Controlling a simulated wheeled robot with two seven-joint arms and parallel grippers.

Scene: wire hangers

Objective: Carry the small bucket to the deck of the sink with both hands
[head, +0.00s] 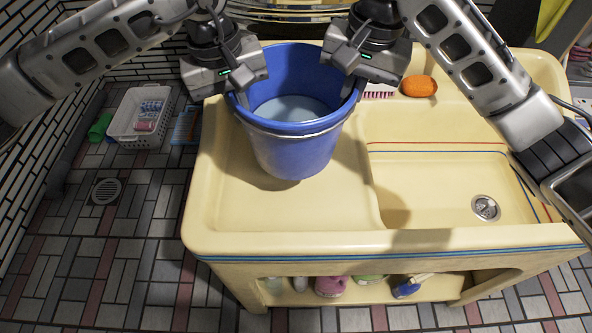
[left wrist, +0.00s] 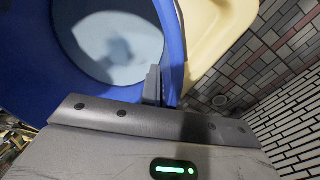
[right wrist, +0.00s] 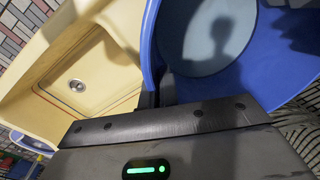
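The blue bucket (head: 292,150) is upright over the left deck (head: 240,205) of the cream sink, with pale liquid (head: 290,108) inside. I cannot tell whether its base touches the deck. My left gripper (head: 240,98) is shut on the left side of its rim, and my right gripper (head: 350,88) is shut on the right side. In the left wrist view a finger (left wrist: 153,86) lies against the inside of the bucket wall (left wrist: 172,45). The right wrist view shows the bucket wall (right wrist: 150,45) at the fingers; the outer fingers are mostly hidden.
The sink basin (head: 440,185) with its drain (head: 486,207) is right of the bucket. An orange soap (head: 419,86) and a brush (head: 379,91) lie on the back ledge. Bottles (head: 330,285) stand on the shelf below. A white basket (head: 140,115) is on the tiled floor at left.

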